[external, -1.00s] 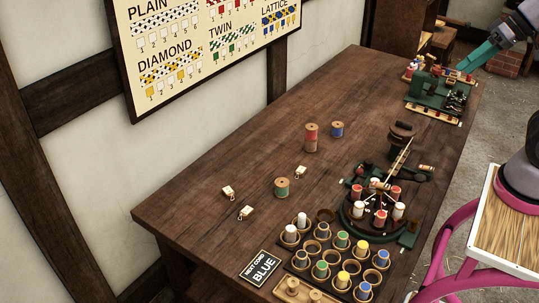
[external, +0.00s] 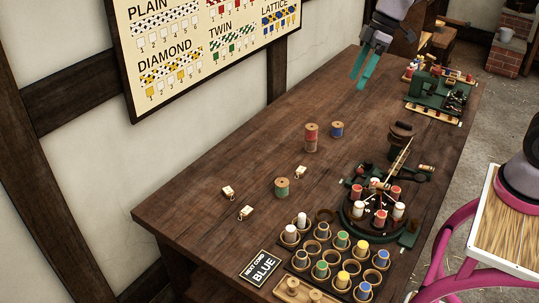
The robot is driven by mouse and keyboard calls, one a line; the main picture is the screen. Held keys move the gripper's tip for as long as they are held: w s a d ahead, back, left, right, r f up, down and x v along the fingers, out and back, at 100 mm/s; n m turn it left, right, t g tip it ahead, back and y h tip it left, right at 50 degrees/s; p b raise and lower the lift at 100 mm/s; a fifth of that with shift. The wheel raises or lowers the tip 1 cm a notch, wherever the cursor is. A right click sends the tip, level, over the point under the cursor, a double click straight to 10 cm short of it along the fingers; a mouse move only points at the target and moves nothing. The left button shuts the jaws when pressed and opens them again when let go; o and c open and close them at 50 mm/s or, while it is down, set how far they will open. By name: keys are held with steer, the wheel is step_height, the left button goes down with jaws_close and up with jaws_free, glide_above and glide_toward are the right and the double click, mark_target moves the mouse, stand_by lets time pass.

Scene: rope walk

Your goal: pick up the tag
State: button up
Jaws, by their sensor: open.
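Several small white tags lie on the dark wooden table; I cannot tell which one the task names. One tag (external: 228,192) lies at the left, a second tag (external: 246,212) lies just below and right of it, and a third tag (external: 300,172) lies farther back, right of the green spool. My gripper (external: 362,76) has teal fingers, is open and empty, and hangs above the far part of the table, well away from all the tags.
A green spool (external: 282,187), a reddish-brown spool stack (external: 311,138) and a blue spool (external: 337,130) stand mid-table. A spool rack (external: 312,247), a braiding machine (external: 375,205) and a green machine (external: 437,90) occupy the right side. The table (external: 240,160) is bare along the wall.

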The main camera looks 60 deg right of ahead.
steer(key=w+a+f+n+g+y, duration=0.1)
steer(key=w+a+f+n+y, duration=0.15)
steer(key=w+f, duration=0.5)
steer(key=w+a+f+n+g+y, duration=0.15)
steer(key=w+a+f+n, duration=0.3)
steer(key=f, duration=0.55)
steer(key=w+a+f+n+g+y, duration=0.1)
steer(key=w+a+f+n+y, duration=0.1)
steer(key=w+f, duration=0.6)
steer(key=n+y, duration=0.2)
steer(key=y, duration=0.1)
glide_toward(246, 211)
steer(key=shift+s+d+r+t, duration=0.25)
steer(key=shift+d+r, duration=0.25)
steer(key=shift+d, duration=0.05)
steer(key=shift+s+d+r+t, duration=0.2)
steer(key=shift+d+r, duration=0.25)
steer(key=shift+d, duration=0.15)
steer(key=shift+a+f, duration=0.1)
steer(key=shift+f, duration=0.15)
steer(key=x, duration=1)
steer(key=shift+w+a+f, duration=0.15)
steer(key=shift+f, duration=0.15)
jaws_close()
